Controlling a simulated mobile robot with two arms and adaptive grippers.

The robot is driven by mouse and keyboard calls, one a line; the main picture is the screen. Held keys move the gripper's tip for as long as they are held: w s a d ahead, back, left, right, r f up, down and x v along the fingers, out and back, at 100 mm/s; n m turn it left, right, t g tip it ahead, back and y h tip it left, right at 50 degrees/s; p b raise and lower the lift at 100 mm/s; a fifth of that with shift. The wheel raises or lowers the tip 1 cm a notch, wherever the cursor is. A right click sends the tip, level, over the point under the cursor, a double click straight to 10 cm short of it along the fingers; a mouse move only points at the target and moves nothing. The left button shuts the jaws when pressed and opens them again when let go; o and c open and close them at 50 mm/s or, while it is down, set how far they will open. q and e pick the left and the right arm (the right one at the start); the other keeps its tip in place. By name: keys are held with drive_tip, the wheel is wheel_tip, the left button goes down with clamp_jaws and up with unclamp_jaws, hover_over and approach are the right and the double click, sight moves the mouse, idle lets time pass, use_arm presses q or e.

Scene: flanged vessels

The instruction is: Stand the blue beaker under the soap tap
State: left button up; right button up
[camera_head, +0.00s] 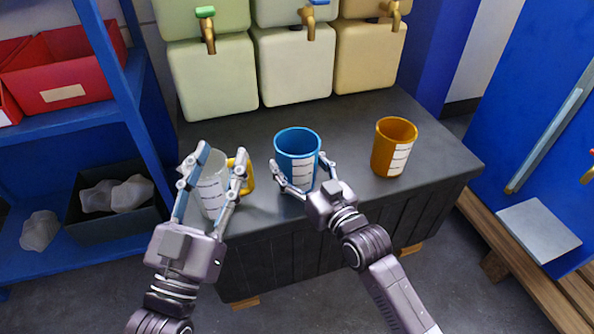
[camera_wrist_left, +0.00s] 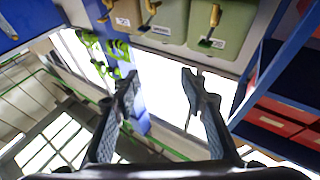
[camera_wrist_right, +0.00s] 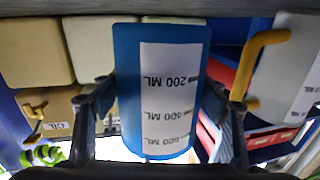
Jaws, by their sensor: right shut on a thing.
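The blue beaker (camera_head: 298,143) is upright at the middle of the dark counter, in front of the middle canister. My right gripper (camera_head: 300,164) is shut on its sides; the right wrist view shows the blue beaker (camera_wrist_right: 128,80) between the fingers, its scale label upside down. Whether its base touches the counter I cannot tell. My left gripper (camera_head: 221,152) is open and empty, overlapping the grey beaker in the head view. Three brass taps stick out from the canisters: a green-handled tap (camera_head: 208,35), a blue-handled tap (camera_head: 308,20) and a tan-handled tap (camera_head: 392,12).
The grey beaker (camera_head: 213,190) with a yellow handle stands left on the counter (camera_head: 345,120), an orange beaker (camera_head: 393,146) right. Lower canisters (camera_head: 292,65) line the back edge. A blue shelf (camera_head: 75,125) with red bins (camera_head: 65,68) is left. A wooden bench (camera_head: 520,262) is right.

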wheel_tip(320, 180, down, 2)
drive_tip(key=shift+f+b, duration=0.1)
drive_tip(key=shift+b, duration=0.8)
drive_tip(key=shift+p, duration=0.35)
use_arm(q)
drive_tip(key=s+r+t+h, duration=0.1)
drive_tip(key=s+r+t, duration=0.2)
drive_tip(key=r, duration=0.3)
drive_tip(key=shift+s+r+t+h, duration=0.3)
drive_tip(key=shift+s+r+t, duration=0.05)
drive_tip(key=shift+t, duration=0.15)
drive_tip(key=shift+a, duration=0.1)
use_arm(e)
drive_tip(key=shift+f, duration=0.1)
use_arm(q)
drive_tip(key=shift+s+r, duration=0.15)
use_arm(e)
drive_tip(key=o, duration=1.3)
drive_tip(key=shift+o, duration=0.2)
use_arm(q)
drive_tip(key=shift+s, duration=0.1)
use_arm(e)
drive_tip(key=shift+f, duration=0.1)
